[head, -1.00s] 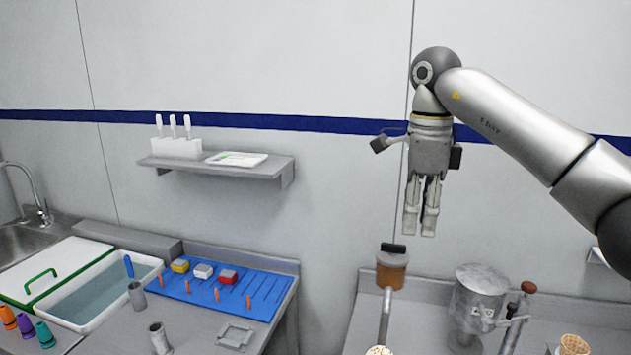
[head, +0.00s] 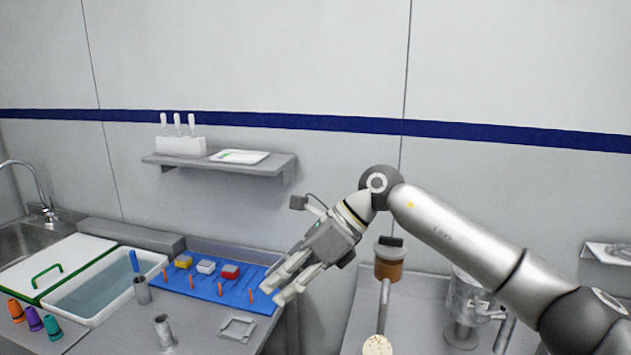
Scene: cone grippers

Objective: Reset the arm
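My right gripper (head: 275,292) points down and to the left, in the air in front of the right end of the blue mat. No object shows between its fingers. The fingers lie side by side with a slight gap, and how far they are parted is hard to judge from this angle. My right arm (head: 455,235) comes in from the lower right. My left arm and gripper are not in the picture.
A blue mat (head: 236,293) holds coloured blocks and orange pegs. A water tub (head: 100,312), metal cups and cones stand left. A wall shelf (head: 215,170) is behind.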

